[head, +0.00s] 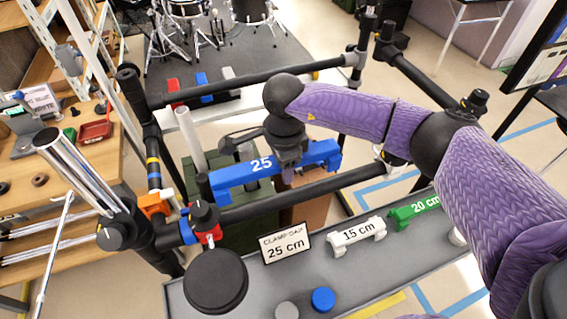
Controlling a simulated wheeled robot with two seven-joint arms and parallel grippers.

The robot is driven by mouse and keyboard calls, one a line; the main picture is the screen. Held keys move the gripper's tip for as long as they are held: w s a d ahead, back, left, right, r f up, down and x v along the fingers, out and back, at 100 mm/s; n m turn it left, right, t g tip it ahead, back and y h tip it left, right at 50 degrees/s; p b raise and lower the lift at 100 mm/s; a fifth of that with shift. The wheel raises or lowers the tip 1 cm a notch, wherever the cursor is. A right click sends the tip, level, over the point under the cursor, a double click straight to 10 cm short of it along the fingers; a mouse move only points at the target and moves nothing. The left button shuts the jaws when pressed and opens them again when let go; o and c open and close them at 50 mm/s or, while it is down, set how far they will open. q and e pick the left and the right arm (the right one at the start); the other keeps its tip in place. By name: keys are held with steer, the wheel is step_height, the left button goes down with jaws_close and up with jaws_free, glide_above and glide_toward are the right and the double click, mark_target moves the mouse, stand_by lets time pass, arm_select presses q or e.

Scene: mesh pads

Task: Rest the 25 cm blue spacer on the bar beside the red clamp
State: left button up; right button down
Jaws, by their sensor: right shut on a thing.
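The blue spacer (235,173), marked 25, is in my right gripper (288,163), which is shut around its middle. The spacer is held roughly level, its length running close to parallel with the black front bar (285,200). In the picture it lies just above that bar; I cannot tell how large the gap is. The red clamp (209,237) with a black knob sits toward the bar's left end, below and left of the spacer's left end. A blue collar (187,232) is left of the red clamp. My left gripper is not in view.
A "clamp gap 25 cm" sign (286,243), a white 15 cm spacer (357,235) and a green 20 cm spacer (413,210) are on the grey bench (340,275). A second black bar (260,82) runs behind. An orange clamp (154,203) is at the left.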

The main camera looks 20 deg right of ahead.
mark_target(284, 196)
step_height(284, 196, down, 9)
steer(key=b, duration=0.7)
steer(key=shift+f, duration=0.15)
steer(key=shift+s+f+b, duration=0.1)
steer(key=shift+f+b, duration=0.2)
steer(key=shift+f, duration=0.05)
steer(key=shift+s+f, duration=0.35)
steer(key=c, duration=0.5)
jaws_free()
steer(key=shift+w+f, duration=0.1)
steer(key=shift+c, duration=0.2)
steer(key=shift+o, duration=1.2)
steer(key=shift+w+f, duration=0.15)
steer(key=shift+w, duration=0.25)
steer(key=shift+o, duration=0.8)
steer(key=shift+s+r, duration=0.15)
steer(key=shift+r, duration=0.1)
step_height(284, 196, up, 10)
steer(key=shift+p, duration=1.05)
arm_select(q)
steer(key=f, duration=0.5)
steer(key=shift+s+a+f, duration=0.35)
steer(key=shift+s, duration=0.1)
